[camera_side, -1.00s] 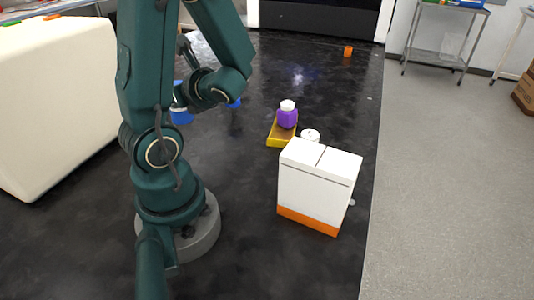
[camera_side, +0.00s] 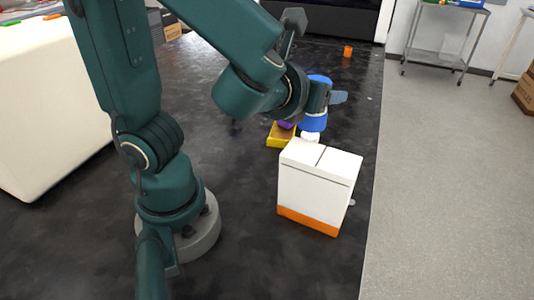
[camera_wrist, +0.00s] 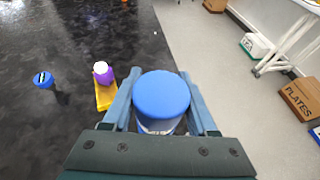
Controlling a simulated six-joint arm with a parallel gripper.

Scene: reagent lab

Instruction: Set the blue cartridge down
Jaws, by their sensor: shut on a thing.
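The blue cartridge (camera_side: 312,121) has a round blue top and is held upright in my gripper (camera_side: 330,97). It is just behind the white box with the orange base. In the wrist view the blue cartridge (camera_wrist: 162,94) sits between the two fingers of my gripper (camera_wrist: 158,100), which press on its sides. A white round piece (camera_side: 310,136) shows right below it, partly covered. I cannot tell whether the cartridge touches it.
The white box (camera_side: 317,190) stands in front, near the bench's right edge. A purple bottle (camera_wrist: 103,74) with a white cap stands on a yellow block (camera_wrist: 106,97), close to the left. Another blue round thing (camera_wrist: 42,80) stands further left. An orange block (camera_side: 348,51) lies far back.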

